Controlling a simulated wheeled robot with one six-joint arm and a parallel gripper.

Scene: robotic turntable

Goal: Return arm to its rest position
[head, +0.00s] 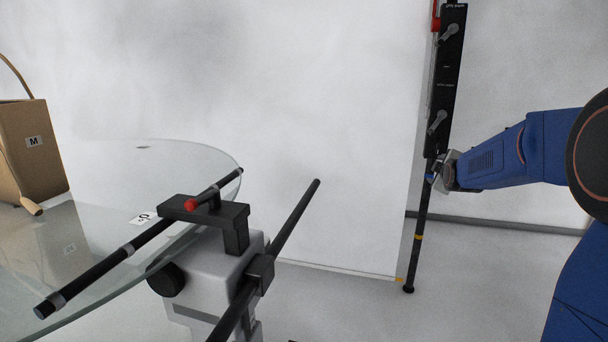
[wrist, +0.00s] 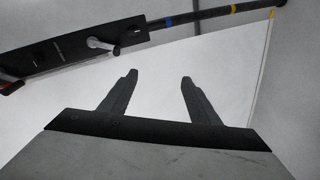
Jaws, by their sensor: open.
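My blue arm reaches in from the right in the head view, with its end (head: 440,172) near a dark vertical pole. Its fingertips are hard to make out there. In the wrist view my gripper (wrist: 159,75) has two dark fingers spread apart with nothing between them. The gripper is open and empty. Beyond the fingers lie a plain white panel and, at the top, the dark pole (wrist: 222,12) with blue and yellow bands. The fingers do not appear to touch the pole.
A black plate with grey levers (head: 447,80) is on the pole. A round glass turntable (head: 215,158) fills the left, with a black-and-grey clamp stand (head: 215,262) at its edge. A cardboard box (head: 30,150) stands far left. The white panel (head: 330,140) is behind.

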